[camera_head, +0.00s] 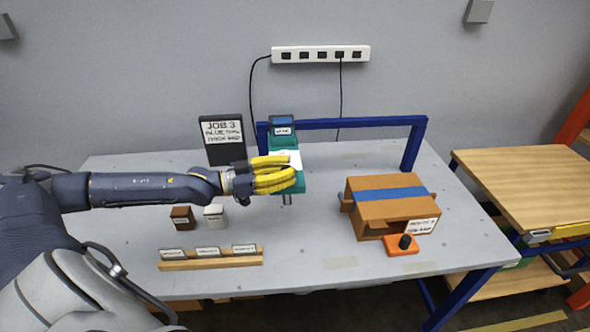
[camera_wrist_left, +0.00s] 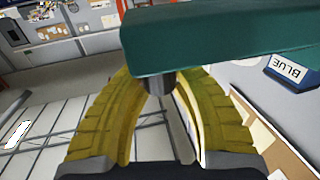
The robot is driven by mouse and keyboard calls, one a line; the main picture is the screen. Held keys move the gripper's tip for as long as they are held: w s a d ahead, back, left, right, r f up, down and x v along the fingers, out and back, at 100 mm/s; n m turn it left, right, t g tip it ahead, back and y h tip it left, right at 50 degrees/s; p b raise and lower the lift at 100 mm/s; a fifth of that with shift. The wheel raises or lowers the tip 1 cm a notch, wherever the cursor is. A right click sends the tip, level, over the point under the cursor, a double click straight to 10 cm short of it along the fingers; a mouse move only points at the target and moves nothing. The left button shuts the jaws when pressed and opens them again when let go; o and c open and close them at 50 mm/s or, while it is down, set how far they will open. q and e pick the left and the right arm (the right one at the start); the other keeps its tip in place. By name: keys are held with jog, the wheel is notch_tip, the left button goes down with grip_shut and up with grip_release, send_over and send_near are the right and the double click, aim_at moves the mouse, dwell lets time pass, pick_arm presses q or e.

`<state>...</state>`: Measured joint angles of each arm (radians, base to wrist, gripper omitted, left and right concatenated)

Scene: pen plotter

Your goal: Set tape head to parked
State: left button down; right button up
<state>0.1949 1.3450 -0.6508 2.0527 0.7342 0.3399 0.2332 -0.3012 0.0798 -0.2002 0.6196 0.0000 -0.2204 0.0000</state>
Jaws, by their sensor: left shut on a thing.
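The teal tape head (camera_head: 284,134) is on the blue gantry bar, with a small blue labelled block (camera_head: 283,121) at its top. In the left wrist view its teal body (camera_wrist_left: 220,42) fills the top, and a block reading BLUE (camera_wrist_left: 290,72) shows at the right. My left gripper (camera_head: 290,174) has its yellow fingers across the head's front. The exact contact is partly hidden. My right gripper is not in view.
A blue gantry frame (camera_head: 375,123) crosses the table's back. A black JOB 3 sign (camera_head: 226,151) stands behind my left arm. A taped carton (camera_head: 367,220) and an orange box with a black knob (camera_head: 403,247) are at right. A wooden rack (camera_head: 211,265) with cards sits in front.

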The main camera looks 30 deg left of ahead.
pick_arm(q)
jog(key=shift+a, duration=0.1)
jog(key=c, duration=1)
grip_release()
jog(key=shift+s, duration=0.15)
jog(key=shift+v, duration=6)
